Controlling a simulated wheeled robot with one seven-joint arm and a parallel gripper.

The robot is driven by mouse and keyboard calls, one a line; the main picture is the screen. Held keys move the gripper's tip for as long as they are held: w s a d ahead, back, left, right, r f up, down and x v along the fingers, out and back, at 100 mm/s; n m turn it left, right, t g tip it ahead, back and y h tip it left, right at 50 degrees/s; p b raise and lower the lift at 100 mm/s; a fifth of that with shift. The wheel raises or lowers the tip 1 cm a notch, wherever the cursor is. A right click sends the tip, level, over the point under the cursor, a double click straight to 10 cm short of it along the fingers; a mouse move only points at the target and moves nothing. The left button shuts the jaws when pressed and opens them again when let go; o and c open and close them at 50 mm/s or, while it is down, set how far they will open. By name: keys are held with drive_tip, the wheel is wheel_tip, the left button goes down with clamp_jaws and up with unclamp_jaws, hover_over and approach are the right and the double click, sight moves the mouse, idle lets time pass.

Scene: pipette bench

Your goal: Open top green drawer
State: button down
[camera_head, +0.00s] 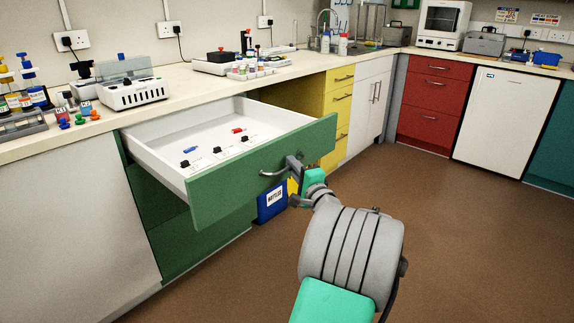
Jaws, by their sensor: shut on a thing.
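The top green drawer (225,186) is pulled far out of the bench, its white inside in view. Several small items lie in it, among them a blue one (190,149), a red one (238,130) and some with black tops. My gripper (290,172) is at the right part of the green front, shut on the curved grey drawer handle (271,172). The jaws hide part of the handle. My arm reaches in from the lower right.
A blue bin (271,206) stands on the floor behind my gripper, under the drawer's right end. The worktop (185,82) above carries lab devices. Yellow drawers (337,105) and white doors are beyond. The brown floor (440,220) to the right is clear.

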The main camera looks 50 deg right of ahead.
drive_tip(key=shift+s, duration=0.3)
drive_tip(key=c, duration=1.5)
unclamp_jaws()
drive_tip(key=p+v, duration=0.1)
drive_tip(key=v, duration=0.6)
drive_tip(key=shift+s+a, duration=0.2)
drive_tip(key=shift+s, duration=0.15)
